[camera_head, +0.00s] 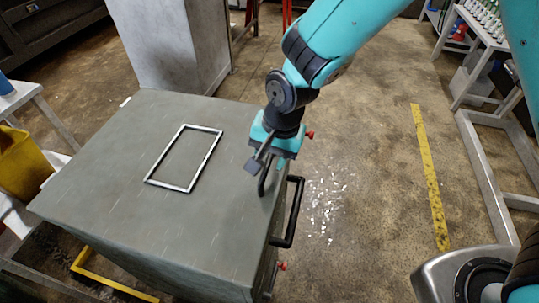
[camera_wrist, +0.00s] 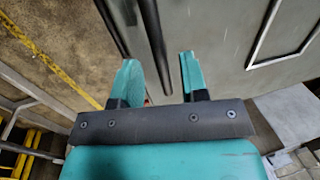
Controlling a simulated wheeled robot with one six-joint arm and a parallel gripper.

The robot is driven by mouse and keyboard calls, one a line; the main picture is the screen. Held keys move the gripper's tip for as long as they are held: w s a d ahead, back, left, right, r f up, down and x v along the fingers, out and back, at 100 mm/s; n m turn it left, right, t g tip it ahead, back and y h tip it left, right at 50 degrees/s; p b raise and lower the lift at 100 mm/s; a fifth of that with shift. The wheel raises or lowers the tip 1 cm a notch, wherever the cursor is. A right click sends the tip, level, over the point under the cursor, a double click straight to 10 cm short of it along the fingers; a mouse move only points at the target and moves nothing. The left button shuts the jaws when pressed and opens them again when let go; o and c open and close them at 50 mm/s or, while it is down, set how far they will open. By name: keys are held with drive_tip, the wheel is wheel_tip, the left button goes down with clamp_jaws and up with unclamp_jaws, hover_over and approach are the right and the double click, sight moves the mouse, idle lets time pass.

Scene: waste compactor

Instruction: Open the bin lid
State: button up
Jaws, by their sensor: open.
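The bin is a grey box with a flat grey lid (camera_head: 110,150) on top, and the lid lies flat and closed. A black bar handle (camera_head: 293,212) runs along the lid's right side. My gripper (camera_head: 268,180) is over the lid's right edge, at the far end of the handle. In the wrist view, my gripper (camera_wrist: 163,78) has its two teal fingers apart, with the dark handle bar (camera_wrist: 155,45) showing in the gap between them. I cannot tell whether the fingers touch the bar. The far end of the handle is partly hidden by my gripper.
A light metal frame (camera_head: 150,183) lies on the lid. Red knobs (camera_head: 283,266) stick out at the bin's right side. A grey cabinet (camera_head: 170,45) stands behind and a yellow bin (camera_head: 22,165) at left. The floor right of the bin is clear up to a metal rack (camera_head: 485,170).

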drive_tip(key=shift+a+f, duration=0.1)
drive_tip(key=shift+f, duration=0.45)
